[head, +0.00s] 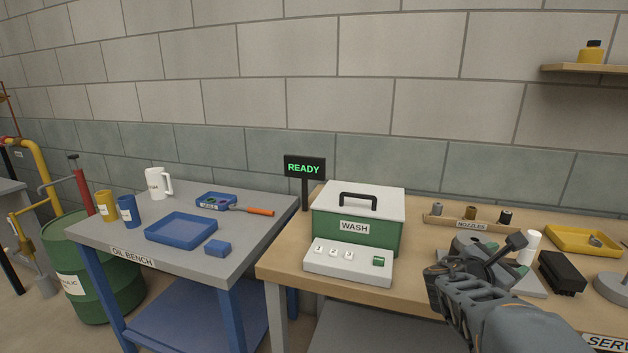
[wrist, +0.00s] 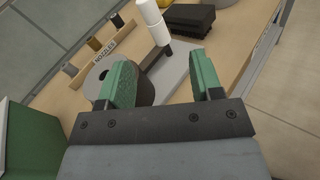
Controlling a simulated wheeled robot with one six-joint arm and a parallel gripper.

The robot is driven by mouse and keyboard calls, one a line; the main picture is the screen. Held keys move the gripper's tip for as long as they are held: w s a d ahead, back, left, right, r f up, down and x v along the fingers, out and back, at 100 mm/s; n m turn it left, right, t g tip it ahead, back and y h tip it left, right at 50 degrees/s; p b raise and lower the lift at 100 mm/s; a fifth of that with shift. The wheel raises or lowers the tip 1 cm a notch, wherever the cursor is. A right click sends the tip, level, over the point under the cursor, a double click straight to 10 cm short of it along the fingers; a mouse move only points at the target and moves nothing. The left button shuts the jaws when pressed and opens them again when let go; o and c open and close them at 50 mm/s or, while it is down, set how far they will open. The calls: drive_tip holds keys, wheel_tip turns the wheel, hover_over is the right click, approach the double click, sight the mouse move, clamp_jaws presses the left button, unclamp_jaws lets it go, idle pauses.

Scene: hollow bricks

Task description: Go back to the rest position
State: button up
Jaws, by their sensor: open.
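My gripper (head: 508,252) is over the right part of the wooden bench, at the lower right of the head view. In the wrist view its two green fingers (wrist: 162,78) are spread apart with nothing held between them. Beyond the fingers lie a grey plate (wrist: 178,82) and a grey round part (wrist: 93,76), which the left finger partly hides. A white cylinder (wrist: 153,22) with a dark lower end is past the fingertips and apart from them. In the head view my arm hides part of the bench.
The green wash box (head: 325,228) with its white lid and button panel (head: 345,268) is left of my gripper. The nozzle rack (head: 450,221), a black block (head: 562,272) and a yellow tray (head: 560,242) are close by. The oil bench (head: 190,262) is further left.

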drive_tip(key=s+a+f+m+g+y+p, duration=0.45)
drive_tip(key=s+a+f+m+y, duration=0.4)
drive_tip(key=m, duration=0.65)
drive_tip(key=a+r+m+t+y+p, duration=0.1)
drive_tip(key=a+r+y+p, duration=0.3)
drive_tip(key=a, duration=0.5)
drive_tip(key=s+a+r+m+t+y+p, duration=0.1)
drive_tip(key=a+r+m+y+p, duration=0.2)
drive_tip(key=a+r+p, duration=0.4)
drive_tip(key=shift+s+a+m+y, duration=0.3)
drive_tip(key=shift+a+y, duration=0.15)
drive_tip(key=shift+a, duration=0.5)
drive_tip(key=shift+f, duration=0.1)
